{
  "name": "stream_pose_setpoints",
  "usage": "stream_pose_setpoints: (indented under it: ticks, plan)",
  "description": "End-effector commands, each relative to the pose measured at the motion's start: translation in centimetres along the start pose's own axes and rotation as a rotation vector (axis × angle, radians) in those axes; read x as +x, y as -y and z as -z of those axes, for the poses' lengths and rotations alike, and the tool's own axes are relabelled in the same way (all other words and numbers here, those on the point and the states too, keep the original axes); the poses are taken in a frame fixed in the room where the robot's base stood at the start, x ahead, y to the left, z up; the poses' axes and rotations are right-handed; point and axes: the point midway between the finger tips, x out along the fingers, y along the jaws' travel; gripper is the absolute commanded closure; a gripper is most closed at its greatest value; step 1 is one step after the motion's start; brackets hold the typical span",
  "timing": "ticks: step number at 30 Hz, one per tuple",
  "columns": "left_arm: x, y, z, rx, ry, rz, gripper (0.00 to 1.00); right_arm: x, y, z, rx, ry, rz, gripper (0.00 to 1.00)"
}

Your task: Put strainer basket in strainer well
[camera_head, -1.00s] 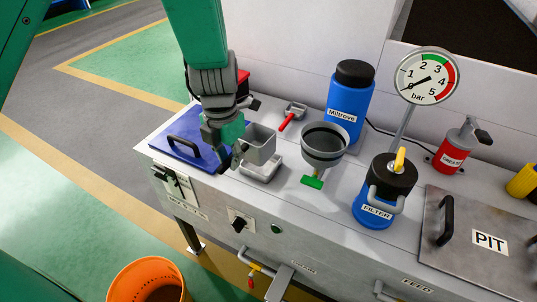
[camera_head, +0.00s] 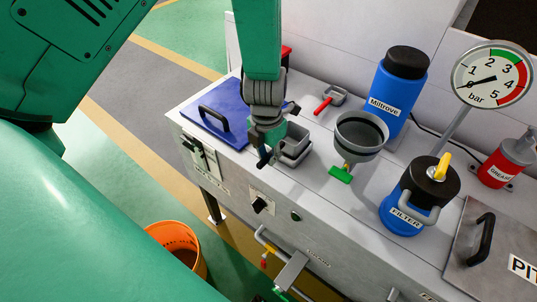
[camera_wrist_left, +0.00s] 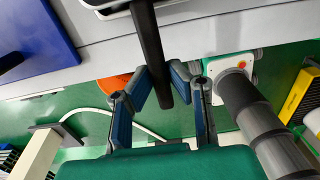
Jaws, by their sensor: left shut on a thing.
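The strainer basket (camera_head: 297,136) is a small grey square cup with a dark handle. In the head view it is low over the grey square strainer well (camera_head: 291,160), partly hidden by my left gripper (camera_head: 267,156). It appears to be at or inside the well's rim; I cannot tell whether it is fully seated. My left gripper is shut on the basket's dark handle, which runs between the fingers in the left wrist view (camera_wrist_left: 161,78). The edge of the basket (camera_wrist_left: 108,9) shows at the top there. My right gripper is not in view.
A blue lid (camera_head: 218,118) with a black handle lies left of the well. A grey funnel (camera_head: 361,137) with a green lever stands to the right, near the blue filter (camera_head: 403,211). A red-handled scoop (camera_head: 331,99) lies behind. An orange bucket (camera_head: 178,247) is below the front edge.

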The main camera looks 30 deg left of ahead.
Motion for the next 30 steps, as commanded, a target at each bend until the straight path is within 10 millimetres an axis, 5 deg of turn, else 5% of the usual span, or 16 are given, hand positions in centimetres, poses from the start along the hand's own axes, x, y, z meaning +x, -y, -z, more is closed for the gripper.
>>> stream_pose_setpoints:
  ticks: [9,10,12,23,30]
  plan:
    - [0.3,-0.1,-0.1,0.0,0.002,0.0,1.0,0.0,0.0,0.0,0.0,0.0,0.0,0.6]
    - [0.3,-0.1,-0.1,0.0,0.002,0.0,0.79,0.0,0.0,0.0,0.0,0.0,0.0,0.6]
    - [0.3,-0.1,-0.1,0.0,0.002,0.0,0.65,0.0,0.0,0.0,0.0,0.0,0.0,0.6]
    - [-0.2,-0.1,-0.1,0.0,0.003,-0.001,0.65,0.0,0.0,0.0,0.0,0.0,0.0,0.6]
    - [-4.4,-0.1,-0.2,0.001,0.007,-0.003,0.65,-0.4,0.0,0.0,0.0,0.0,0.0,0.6]
